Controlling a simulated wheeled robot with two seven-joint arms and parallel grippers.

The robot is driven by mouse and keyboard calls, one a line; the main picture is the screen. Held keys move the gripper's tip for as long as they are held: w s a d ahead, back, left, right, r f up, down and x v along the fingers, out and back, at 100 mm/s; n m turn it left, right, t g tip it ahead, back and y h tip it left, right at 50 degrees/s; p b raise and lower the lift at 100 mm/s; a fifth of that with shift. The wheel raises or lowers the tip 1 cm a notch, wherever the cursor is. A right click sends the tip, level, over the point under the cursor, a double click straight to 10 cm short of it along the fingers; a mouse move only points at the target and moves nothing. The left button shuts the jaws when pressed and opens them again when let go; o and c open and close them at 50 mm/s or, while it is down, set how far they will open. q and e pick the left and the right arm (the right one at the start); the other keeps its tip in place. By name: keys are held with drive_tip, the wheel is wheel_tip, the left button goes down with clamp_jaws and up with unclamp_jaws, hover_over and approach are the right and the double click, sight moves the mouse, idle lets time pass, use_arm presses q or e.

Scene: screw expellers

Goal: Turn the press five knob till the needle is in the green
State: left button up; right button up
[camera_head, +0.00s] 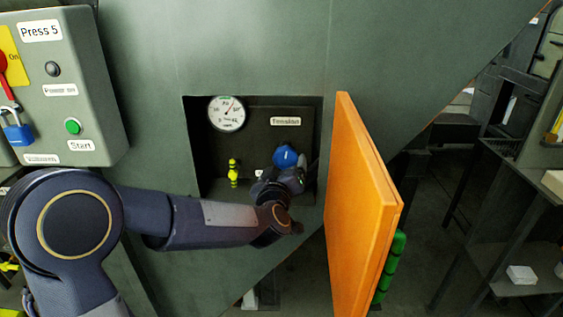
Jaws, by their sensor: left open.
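The blue knob (286,156) sits in an open recess of the press, below the white "Tension" label. The round white gauge (227,113) is at the recess's upper left. My left arm reaches in from the left, and my left gripper (288,173) is inside the recess, just below and in front of the knob. It is open, and it hides the knob's lower part. I cannot tell whether its fingers touch the knob. My right gripper is out of view.
An orange door (360,205) with a green handle (390,268) stands open right of the recess. A small yellow fitting (233,173) is at the recess's left. The "Press 5" control box (100,110), with a green Start button (73,127), is at the left. Shelving stands at the right.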

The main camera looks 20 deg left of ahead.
sight(285, 160)
use_arm(q)
drive_tip(key=shift+w+f+n+y, duration=0.5)
drive_tip(key=shift+w+f+y, duration=0.55)
drive_tip(key=shift+w, duration=0.1)
drive_tip(key=shift+w+a+t+y, duration=0.1)
drive_tip(key=shift+w+t+y, duration=0.15)
drive_tip(key=shift+t, duration=0.05)
drive_tip(key=x, duration=0.7)
drive_tip(key=shift+w+a, duration=0.1)
drive_tip(key=shift+w, duration=0.15)
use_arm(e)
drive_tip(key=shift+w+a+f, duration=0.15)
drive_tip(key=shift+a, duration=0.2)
use_arm(q)
drive_tip(key=c, duration=1)
drive_tip(key=shift+p, duration=0.3)
